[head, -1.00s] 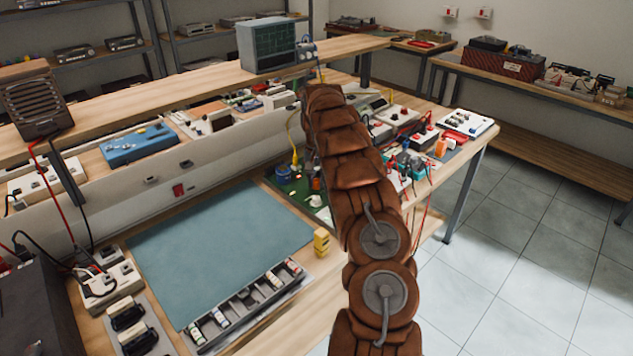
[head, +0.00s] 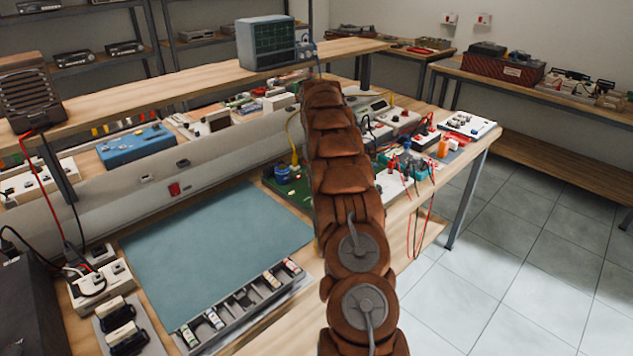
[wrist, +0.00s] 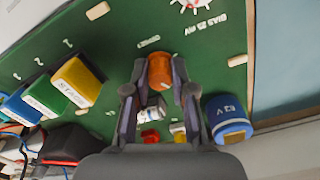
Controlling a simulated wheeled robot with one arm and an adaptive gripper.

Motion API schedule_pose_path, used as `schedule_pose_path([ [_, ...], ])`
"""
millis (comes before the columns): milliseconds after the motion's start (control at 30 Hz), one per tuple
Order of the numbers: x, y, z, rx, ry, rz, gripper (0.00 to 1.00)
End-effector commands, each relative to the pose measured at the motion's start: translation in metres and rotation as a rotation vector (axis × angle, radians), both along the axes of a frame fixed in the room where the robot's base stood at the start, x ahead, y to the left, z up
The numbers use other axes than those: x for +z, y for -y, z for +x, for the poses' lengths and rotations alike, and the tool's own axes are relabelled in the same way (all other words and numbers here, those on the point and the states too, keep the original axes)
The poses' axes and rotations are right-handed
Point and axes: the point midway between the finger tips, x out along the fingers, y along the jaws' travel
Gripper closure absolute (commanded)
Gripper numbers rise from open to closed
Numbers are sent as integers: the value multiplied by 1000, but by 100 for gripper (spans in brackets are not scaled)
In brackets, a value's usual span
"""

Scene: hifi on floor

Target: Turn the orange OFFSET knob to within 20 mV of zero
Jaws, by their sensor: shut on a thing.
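The orange OFFSET knob (wrist: 160,73) stands on a green circuit board (wrist: 205,60) in the wrist view. My gripper (wrist: 159,80) has one finger on each side of the knob and is shut on it. The printed label beside the knob is upside down and too small to read surely. In the head view my arm hides the gripper and the knob, and only part of the green board (head: 296,195) shows left of the arm. I cannot make out a voltage reading in either view.
A blue cylindrical part (wrist: 229,118) stands close to the right finger. Yellow (wrist: 77,82), green and blue blocks stand to the left. A small red part (wrist: 150,136) sits between the fingers. An oscilloscope (head: 266,43) stands on the shelf. A blue-green mat (head: 215,235) lies clear.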

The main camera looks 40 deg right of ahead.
Motion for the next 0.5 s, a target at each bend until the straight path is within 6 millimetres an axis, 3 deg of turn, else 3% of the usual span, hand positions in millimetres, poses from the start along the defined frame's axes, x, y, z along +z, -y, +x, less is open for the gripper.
schedule_pose_path([
  [467, 0, 0, 0, 20, 0, 0, 100],
  [500, 0, 0, 0, 20, 0, 0, 75],
])
